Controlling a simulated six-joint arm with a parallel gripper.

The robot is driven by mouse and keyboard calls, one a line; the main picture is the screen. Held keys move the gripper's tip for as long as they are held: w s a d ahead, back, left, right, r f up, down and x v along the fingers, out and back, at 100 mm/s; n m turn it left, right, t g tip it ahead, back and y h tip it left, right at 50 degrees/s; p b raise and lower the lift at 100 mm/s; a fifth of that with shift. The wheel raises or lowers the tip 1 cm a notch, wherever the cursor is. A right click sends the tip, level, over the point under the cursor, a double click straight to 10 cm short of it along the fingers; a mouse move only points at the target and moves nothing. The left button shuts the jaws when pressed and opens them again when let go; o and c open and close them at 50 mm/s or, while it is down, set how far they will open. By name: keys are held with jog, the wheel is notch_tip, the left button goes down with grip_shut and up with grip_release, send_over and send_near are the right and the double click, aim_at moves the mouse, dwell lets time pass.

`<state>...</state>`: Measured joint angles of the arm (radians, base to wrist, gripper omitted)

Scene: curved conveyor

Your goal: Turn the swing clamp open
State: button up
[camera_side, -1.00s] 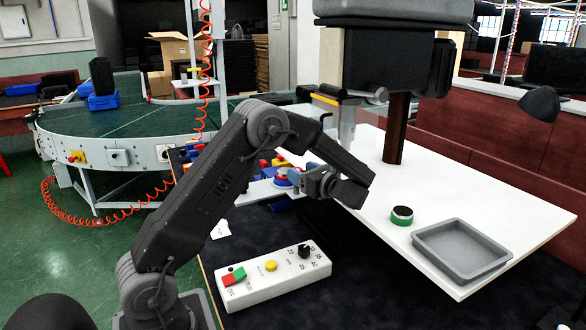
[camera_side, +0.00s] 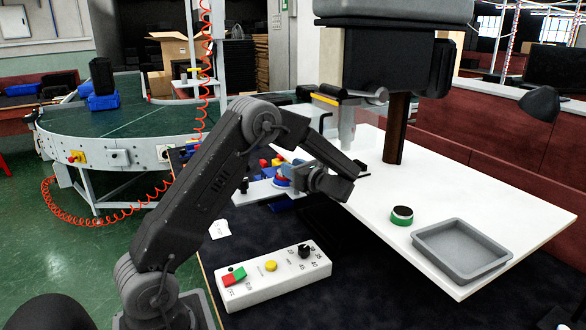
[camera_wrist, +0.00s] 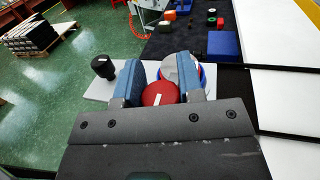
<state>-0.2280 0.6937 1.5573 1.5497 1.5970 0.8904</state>
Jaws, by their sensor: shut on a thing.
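In the wrist view, my gripper (camera_wrist: 159,82) has its two blue fingers on either side of a round red knob (camera_wrist: 160,94) with a white mark. The jaws are shut on this knob, which appears to be part of the swing clamp. A round part in silver, red and blue (camera_wrist: 187,68) lies just beyond the right finger, partly hidden by it. A black knob (camera_wrist: 103,66) stands on the white plate (camera_wrist: 97,89) left of the fingers. In the side view, my gripper (camera_side: 301,178) is at the red and blue fixture (camera_side: 283,181) and hides part of it.
A white control box (camera_side: 272,277) with buttons lies in front on the dark table. A green-rimmed round button (camera_side: 402,215) and an empty grey tray (camera_side: 414,240) are on the white table to the right. A dark column (camera_side: 397,130) stands behind. The curved conveyor (camera_side: 130,122) is at left.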

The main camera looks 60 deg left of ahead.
jog(key=c, duration=0.3)
jog(key=shift+n+g, duration=0.4)
jog(key=shift+g, duration=0.2)
jog(key=shift+s+d+n+g+h, duration=0.1)
jog(key=shift+s+n+g+h, duration=0.05)
jog(key=shift+n+g+h, duration=1.25)
jog(key=shift+s+d+n+g+h, duration=0.15)
jog(key=shift+n+g+h, duration=0.7)
jog(key=shift+g, duration=0.95)
jog(key=shift+n+g, duration=0.3)
jog(key=shift+n, duration=0.05)
jog(key=o, duration=0.9)
